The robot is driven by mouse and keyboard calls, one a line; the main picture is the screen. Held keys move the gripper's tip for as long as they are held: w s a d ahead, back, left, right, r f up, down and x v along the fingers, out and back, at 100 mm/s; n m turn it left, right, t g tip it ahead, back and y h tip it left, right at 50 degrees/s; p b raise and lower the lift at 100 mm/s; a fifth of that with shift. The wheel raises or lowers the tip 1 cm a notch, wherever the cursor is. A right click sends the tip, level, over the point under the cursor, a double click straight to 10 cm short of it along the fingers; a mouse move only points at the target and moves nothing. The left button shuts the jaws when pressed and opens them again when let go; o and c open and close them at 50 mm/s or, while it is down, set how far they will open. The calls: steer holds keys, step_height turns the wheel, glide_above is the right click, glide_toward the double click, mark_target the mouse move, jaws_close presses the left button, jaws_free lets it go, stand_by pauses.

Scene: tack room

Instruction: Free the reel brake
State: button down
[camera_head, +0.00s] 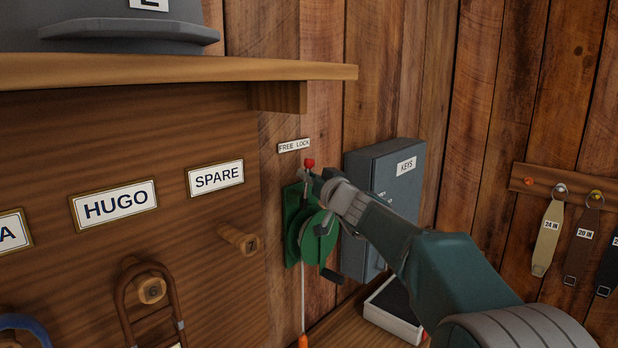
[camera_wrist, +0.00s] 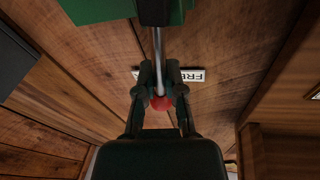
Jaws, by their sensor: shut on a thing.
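The green reel (camera_head: 318,234) is mounted on the wooden wall below a small "FREE LOCK" label (camera_head: 294,145). Its brake lever has a red knob (camera_head: 309,163) at the top, just under the label. In the wrist view the grey lever rod (camera_wrist: 158,50) runs from the green reel body (camera_wrist: 130,8) to the red knob (camera_wrist: 161,103). My gripper (camera_wrist: 164,88) is shut on the lever, its fingers on either side of the rod by the knob. In the head view my gripper hides part of the reel's upper side.
A grey key box (camera_head: 385,165) is on the wall right of the reel, close behind my arm. A wooden shelf (camera_head: 180,70) juts out above left. A wooden peg (camera_head: 238,238) sticks out left of the reel. A white-edged tray (camera_head: 392,318) lies below.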

steer(key=shift+s+a+n+y, duration=0.15)
steer(key=shift+s+n+y, duration=0.05)
steer(key=shift+n, duration=0.4)
steer(key=shift+s+a+n+y, duration=0.15)
steer(key=shift+s+n+y, duration=0.05)
steer(key=shift+n, duration=0.4)
steer(key=c, duration=0.7)
jaws_free()
steer(key=v, duration=1.2)
steer(key=shift+f, duration=0.1)
steer(key=shift+a, duration=0.1)
